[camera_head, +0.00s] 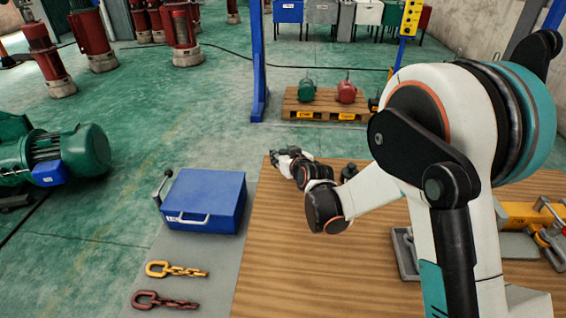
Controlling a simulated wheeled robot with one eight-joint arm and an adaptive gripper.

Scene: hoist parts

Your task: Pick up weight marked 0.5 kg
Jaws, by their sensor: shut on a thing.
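My gripper (279,157) is at the far left end of the wooden table, reaching left across its back edge area. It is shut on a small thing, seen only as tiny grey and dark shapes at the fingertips. I cannot read any marking on it or tell its shape. A dark, knobbed object like a weight (348,171) stands on the table just right of my wrist, partly hidden by my arm. No 0.5 kg mark is legible.
The wooden table (290,265) has clear room at front left. Left of it, a grey surface holds a blue case (205,201), a yellow chain (177,270) and a brown chain (165,301). Yellow hoist parts (525,213) lie at right. A pallet (325,107) with two motors stands behind.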

